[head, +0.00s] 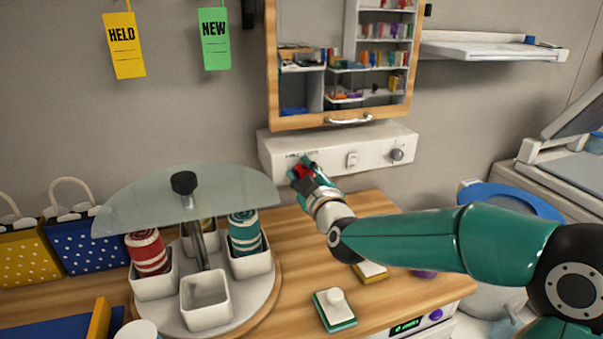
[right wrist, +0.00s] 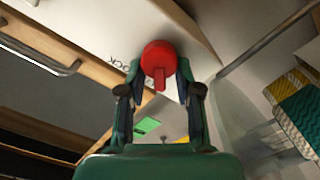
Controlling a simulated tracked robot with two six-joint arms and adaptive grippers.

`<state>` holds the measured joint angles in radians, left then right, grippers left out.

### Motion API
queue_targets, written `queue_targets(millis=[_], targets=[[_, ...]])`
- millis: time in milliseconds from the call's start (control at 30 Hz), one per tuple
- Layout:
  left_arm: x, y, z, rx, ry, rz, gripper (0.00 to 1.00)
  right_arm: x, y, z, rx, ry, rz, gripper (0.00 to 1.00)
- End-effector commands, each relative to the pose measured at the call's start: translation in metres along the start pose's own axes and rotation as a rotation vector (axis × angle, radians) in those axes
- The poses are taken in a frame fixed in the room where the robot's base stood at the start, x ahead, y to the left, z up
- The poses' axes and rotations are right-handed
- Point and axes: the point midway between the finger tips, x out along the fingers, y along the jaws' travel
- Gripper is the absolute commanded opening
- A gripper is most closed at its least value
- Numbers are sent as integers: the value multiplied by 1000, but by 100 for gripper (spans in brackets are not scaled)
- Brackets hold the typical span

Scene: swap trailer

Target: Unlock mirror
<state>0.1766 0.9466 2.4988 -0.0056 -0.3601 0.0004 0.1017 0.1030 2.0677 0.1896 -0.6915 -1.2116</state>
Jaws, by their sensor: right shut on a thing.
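The mirror (head: 322,95) is in a wood-framed wall cabinet door with a pale handle (head: 350,119) at its lower edge. Below it is a white wall panel (head: 330,150) with a switch and a round knob. My right gripper (head: 301,168) is at the left part of that panel, shut on a red knob (head: 303,171). In the right wrist view the red knob (right wrist: 158,58) sits between the fingertips, its bar pointing toward the gripper, beside partly hidden lettering ending in "OCK". My left gripper is not in view.
A round turntable (head: 265,295) with white cups, rolled cloths and a glass half-disc (head: 185,200) stands left of my right arm. A green-based block with a white knob (head: 335,308) lies on the wooden counter. A white shelf (head: 490,47) is at upper right.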

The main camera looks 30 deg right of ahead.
Motion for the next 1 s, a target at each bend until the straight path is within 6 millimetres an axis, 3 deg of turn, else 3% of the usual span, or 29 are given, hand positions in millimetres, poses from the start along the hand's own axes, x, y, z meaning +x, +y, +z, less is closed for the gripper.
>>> queue_targets(millis=[33,167,567,767,1000], targets=[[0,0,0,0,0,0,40,0,-3,1,-2,-1,-8,37],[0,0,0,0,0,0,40,0,-2,0,-1,-1,-6,56],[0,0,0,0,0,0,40,-5,-1,0,1,0,-2,56],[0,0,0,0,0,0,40,-33,-1,0,1,0,-3,56],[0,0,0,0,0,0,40,-82,-1,0,0,1,-3,56]])
